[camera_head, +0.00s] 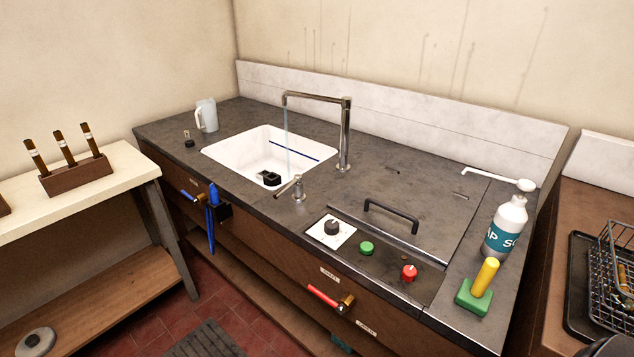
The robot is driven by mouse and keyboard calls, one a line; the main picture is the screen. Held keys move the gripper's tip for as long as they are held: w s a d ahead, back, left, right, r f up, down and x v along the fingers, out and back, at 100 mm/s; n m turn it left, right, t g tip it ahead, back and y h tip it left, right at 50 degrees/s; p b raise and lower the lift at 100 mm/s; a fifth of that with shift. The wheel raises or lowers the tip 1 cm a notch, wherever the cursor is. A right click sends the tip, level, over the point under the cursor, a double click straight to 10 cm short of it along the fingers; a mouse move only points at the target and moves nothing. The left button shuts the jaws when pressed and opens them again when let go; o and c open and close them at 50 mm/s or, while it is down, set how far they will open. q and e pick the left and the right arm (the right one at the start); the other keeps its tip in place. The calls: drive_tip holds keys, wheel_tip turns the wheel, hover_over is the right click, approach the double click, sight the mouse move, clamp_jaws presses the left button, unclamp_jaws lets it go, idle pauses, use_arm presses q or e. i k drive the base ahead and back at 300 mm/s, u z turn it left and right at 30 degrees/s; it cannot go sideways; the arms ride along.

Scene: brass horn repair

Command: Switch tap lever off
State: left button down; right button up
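A chrome tap (345,135) stands behind the white sink (225,150), its spout reaching left over the basin. A thin stream of water (287,142) falls from the spout into the sink. A small black object (269,178) sits in the basin. Neither of my grippers is in view.
The worktop also holds a grey jug (206,115), a black knob (332,228), a green button (366,248), a red knob (409,272), a soap bottle (507,228) and a yellow-handled green brush (475,293). Red (323,296) and blue (189,196) valve handles stick out from the front panel.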

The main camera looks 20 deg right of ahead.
sight(297, 177)
drive_tip(key=z, duration=0.45)
drive_tip(key=i, duration=0.4)
drive_tip(key=z, duration=0.35)
